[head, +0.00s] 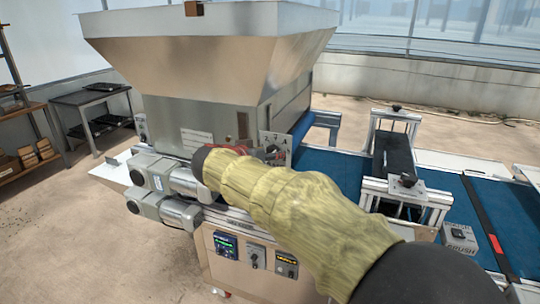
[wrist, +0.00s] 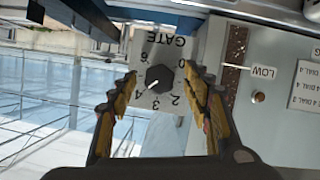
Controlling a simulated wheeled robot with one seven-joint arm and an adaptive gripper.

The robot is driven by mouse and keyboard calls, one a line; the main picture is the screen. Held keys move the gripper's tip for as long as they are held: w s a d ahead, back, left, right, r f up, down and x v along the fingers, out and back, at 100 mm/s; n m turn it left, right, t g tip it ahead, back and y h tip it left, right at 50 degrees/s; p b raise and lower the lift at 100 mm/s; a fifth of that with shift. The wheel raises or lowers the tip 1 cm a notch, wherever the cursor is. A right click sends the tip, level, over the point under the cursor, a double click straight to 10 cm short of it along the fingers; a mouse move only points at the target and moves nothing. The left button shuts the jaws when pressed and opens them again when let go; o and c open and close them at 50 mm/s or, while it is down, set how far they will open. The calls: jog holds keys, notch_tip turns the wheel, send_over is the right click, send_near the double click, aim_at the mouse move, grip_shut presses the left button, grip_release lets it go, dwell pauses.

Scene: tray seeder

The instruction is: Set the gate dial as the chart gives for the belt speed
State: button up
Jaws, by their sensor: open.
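The gate dial (wrist: 157,79) is a black knob on a pale plate marked GATE, upside down in the wrist view. In the head view my arm hides most of the gripper beside the dial plate (head: 276,141). A printed plate with DIAL lines, likely the chart (wrist: 305,87), is cut off at the right edge of the wrist view.
A big metal hopper (head: 210,60) rises above the dial. A brown window strip (wrist: 235,55) with a LOW label (wrist: 263,72) is beside it. Below are a green-lit display (head: 225,245) and an amber display (head: 287,261), unreadable. A blue belt (head: 335,168) runs right.

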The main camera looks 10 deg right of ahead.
jog(key=v, duration=1)
jog(key=shift+s, duration=0.2)
jog(key=shift+a+r, duration=0.1)
jog(key=s+f+n+g+y+p, duration=0.1)
jog(key=s+f+n+g+y, duration=0.4)
jog(key=s+f+n, duration=0.65)
jog(key=s+d+f+m+g+y+p, duration=0.1)
jog(key=s+d+f+m+y+p, duration=0.1)
jog(key=s, duration=0.7)
jog(key=s+d+f+m+y+p, duration=0.1)
jog(key=s+f+y+p, duration=0.1)
jog(key=s, duration=0.6)
jog(key=s+d+r+m+t+p, duration=0.1)
jog(key=s+d+r+m+p, duration=0.1)
jog(key=s+d+r+m, duration=0.1)
jog(key=shift+s+d+r, duration=0.5)
jog(key=shift+d+r, duration=0.1)
jog(key=shift+r, duration=0.3)
